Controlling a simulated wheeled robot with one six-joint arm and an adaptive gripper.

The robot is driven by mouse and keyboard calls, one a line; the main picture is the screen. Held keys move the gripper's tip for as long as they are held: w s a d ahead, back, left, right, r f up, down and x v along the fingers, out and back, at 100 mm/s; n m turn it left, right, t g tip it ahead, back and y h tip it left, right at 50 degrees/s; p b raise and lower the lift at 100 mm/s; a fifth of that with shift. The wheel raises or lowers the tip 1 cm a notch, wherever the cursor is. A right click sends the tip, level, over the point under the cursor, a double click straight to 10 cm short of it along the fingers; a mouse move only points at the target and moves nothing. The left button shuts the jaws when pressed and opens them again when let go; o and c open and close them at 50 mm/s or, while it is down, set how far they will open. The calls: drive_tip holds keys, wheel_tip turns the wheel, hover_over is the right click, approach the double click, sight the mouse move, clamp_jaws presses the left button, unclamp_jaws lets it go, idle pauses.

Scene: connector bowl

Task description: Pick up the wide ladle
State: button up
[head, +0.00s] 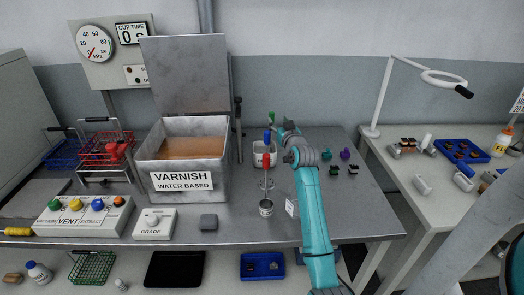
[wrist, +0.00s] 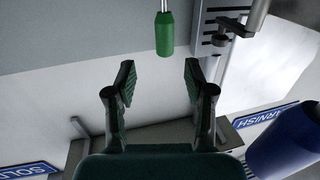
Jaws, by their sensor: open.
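Upright colored handles stand at the back of the bench in the head view: a green handle (head: 271,118), a blue handle (head: 267,136) and a red handle (head: 266,160). A thin rod runs from the red handle down toward a small metal cup (head: 266,208). I cannot tell which handle belongs to the wide ladle. My gripper (head: 279,128) is beside the green and blue handles. In the wrist view my gripper (wrist: 158,84) is open and empty. The green handle (wrist: 165,34) is beyond the fingertips, roughly centered and not touching them. A blue handle (wrist: 287,143) is close at lower right.
A varnish tank (head: 182,183) with its lid raised stands left of the handles. A white container (head: 259,155) sits beside them. A grey block (head: 209,222) and a grade box (head: 155,222) lie in front.

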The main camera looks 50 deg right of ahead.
sight(273, 116)
drive_tip(key=x, duration=0.7)
drive_tip(key=shift+w+a+f, duration=0.25)
drive_tip(key=shift+w, duration=0.05)
clamp_jaws()
